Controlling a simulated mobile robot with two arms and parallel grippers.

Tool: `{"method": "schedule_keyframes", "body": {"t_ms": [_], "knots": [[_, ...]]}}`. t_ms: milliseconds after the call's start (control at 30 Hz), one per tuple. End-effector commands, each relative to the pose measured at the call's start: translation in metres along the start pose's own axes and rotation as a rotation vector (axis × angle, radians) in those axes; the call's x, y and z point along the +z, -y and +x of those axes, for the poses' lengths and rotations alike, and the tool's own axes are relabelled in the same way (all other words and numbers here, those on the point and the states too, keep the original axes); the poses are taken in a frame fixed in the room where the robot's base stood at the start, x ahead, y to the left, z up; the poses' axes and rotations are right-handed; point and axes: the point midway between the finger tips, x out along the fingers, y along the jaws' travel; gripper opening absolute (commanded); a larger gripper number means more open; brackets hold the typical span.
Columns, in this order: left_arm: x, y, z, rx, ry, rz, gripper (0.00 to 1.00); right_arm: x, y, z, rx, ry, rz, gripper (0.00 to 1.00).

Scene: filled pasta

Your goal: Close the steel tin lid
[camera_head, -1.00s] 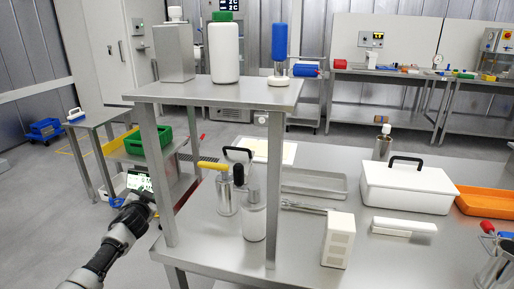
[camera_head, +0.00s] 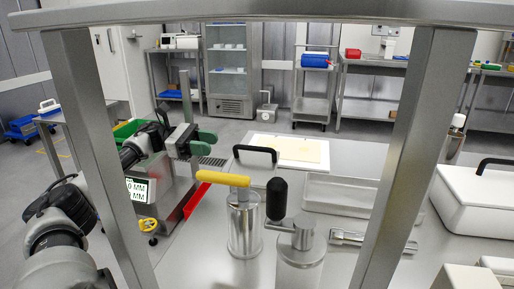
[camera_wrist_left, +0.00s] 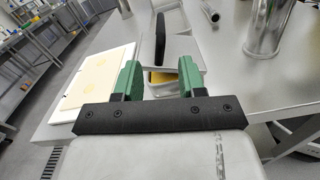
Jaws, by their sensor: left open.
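The steel tin's lid (camera_wrist_left: 188,22) is grey metal with an upright black bar handle (camera_wrist_left: 160,38); the handle also shows in the head view (camera_head: 255,153). In the left wrist view the tin (camera_wrist_left: 190,70) shows something yellow inside, so the lid does not fully cover it. My left gripper (camera_head: 196,142) has green fingers, apart and empty, at the table's left side. In the left wrist view the gripper (camera_wrist_left: 158,78) faces the tin's near end. My right gripper is not in view.
A steel canister with a yellow handle (camera_head: 244,225) and a black-knobbed steel dispenser (camera_head: 300,255) stand close by. A white board with a cream sheet (camera_head: 288,150) lies behind. Shelf posts (camera_head: 408,140) frame the view. A shallow steel tray (camera_head: 345,197) lies to the right.

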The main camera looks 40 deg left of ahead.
Motion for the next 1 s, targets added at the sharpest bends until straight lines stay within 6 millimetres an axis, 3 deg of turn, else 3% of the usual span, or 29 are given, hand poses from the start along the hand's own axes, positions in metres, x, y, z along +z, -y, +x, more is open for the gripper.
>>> {"method": "schedule_keyframes", "body": {"t_ms": [500, 700, 967, 1000], "knots": [[0.001, -0.001, 0.088, 0.001, 0.004, -0.004, 0.4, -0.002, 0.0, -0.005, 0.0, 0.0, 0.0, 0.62], [0.0, -0.001, 0.101, 0.002, 0.002, -0.006, 0.4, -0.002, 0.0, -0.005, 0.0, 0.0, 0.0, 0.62], [0.0, -0.001, 0.102, 0.003, 0.002, -0.006, 0.4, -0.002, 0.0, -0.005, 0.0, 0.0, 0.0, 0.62], [0.0, -0.001, 0.102, 0.003, 0.002, -0.006, 0.34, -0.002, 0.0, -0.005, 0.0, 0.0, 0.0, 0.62]]}}
